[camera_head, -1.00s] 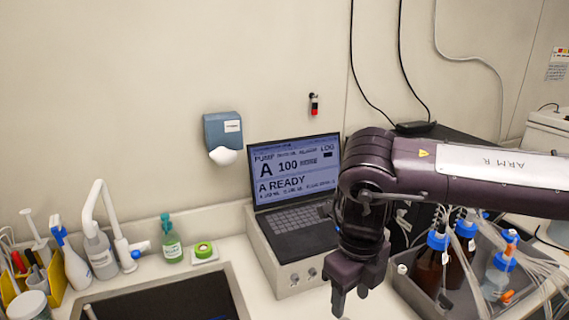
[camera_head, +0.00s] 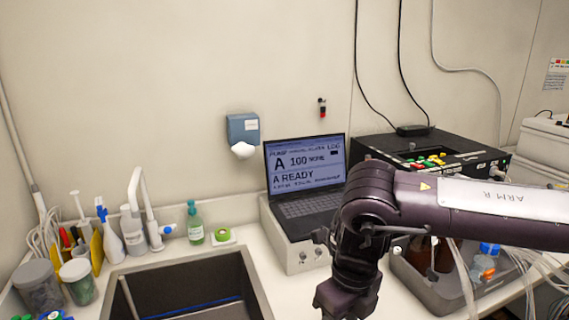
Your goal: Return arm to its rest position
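My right arm, marked "ARM R", reaches in from the right edge and bends down in front of the laptop. My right gripper (camera_head: 346,300) hangs at the bottom edge, right of the sink. Its fingertips are cut off by the frame, so I cannot see whether it is open or holds anything. My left arm and gripper are not in view.
A laptop (camera_head: 308,180) stands on a white box (camera_head: 290,250) behind my arm. The dark sink (camera_head: 190,295) lies to the left. A grey tray (camera_head: 435,292) with bottles is partly hidden by my arm. A black box (camera_head: 385,147) stands behind it.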

